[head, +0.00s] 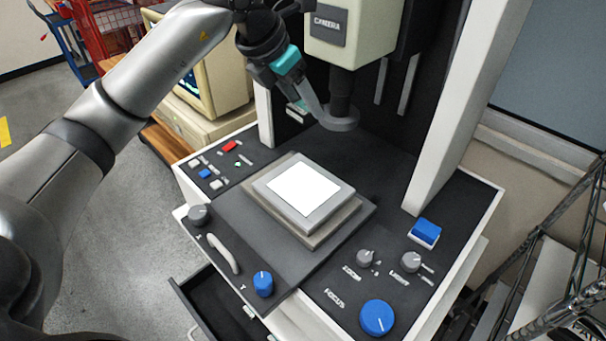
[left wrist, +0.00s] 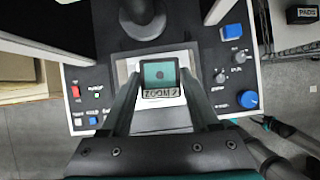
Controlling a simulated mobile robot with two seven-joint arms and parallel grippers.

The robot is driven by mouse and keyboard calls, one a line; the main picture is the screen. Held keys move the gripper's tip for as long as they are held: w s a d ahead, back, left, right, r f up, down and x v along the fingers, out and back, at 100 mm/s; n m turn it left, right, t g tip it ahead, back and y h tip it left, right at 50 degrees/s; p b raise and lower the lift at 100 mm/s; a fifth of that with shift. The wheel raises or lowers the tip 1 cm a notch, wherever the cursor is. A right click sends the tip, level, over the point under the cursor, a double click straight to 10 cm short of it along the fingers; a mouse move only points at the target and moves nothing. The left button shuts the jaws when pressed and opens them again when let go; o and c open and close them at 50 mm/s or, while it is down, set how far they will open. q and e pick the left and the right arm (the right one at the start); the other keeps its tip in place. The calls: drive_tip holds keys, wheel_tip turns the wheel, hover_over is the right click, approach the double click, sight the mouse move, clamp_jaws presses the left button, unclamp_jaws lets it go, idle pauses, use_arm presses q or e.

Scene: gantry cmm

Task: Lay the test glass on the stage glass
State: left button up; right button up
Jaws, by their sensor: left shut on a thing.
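My left gripper (left wrist: 160,80) is shut on the test glass (left wrist: 160,72), a small teal square with a dark frame, a dark spot and a "ZOOM 2" label. In the head view my left gripper (head: 300,104) hangs beside the lens, above and behind the stage glass; the test glass is hard to make out there. The stage glass (head: 303,189) is a bright white square in a grey frame on the stage. In the left wrist view the test glass covers part of it. Dark and teal parts at the lower right there may be my right gripper (left wrist: 278,127); its jaws are unclear.
The camera column and lens (head: 341,95) stand close to the left gripper. Blue and grey knobs, including a big blue focus knob (head: 377,317), surround the stage. A drawer (head: 222,306) is open at the front. A monitor (head: 205,75) stands behind left; a wire rack (head: 560,265) is at right.

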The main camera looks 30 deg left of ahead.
use_arm(q)
drive_tip(key=shift+w+a+r+n, duration=0.15)
drive_tip(key=shift+w+a+n, duration=0.05)
drive_tip(key=shift+w+n, duration=0.1)
drive_tip(key=shift+w+a+f+y, duration=0.1)
drive_tip(key=shift+a+f+y, duration=0.1)
drive_tip(key=shift+y, duration=0.1)
wheel_tip(320, 180, down, 19)
drive_tip(key=shift+d+f, duration=0.1)
drive_tip(key=shift+f, duration=0.1)
drive_tip(key=o, duration=1.4)
drive_tip(key=shift+f, duration=0.1)
drive_tip(key=shift+o, duration=0.2)
drive_tip(key=shift+s+r, duration=0.2)
drive_tip(key=shift+r, duration=0.25)
drive_tip(key=v, duration=1.1)
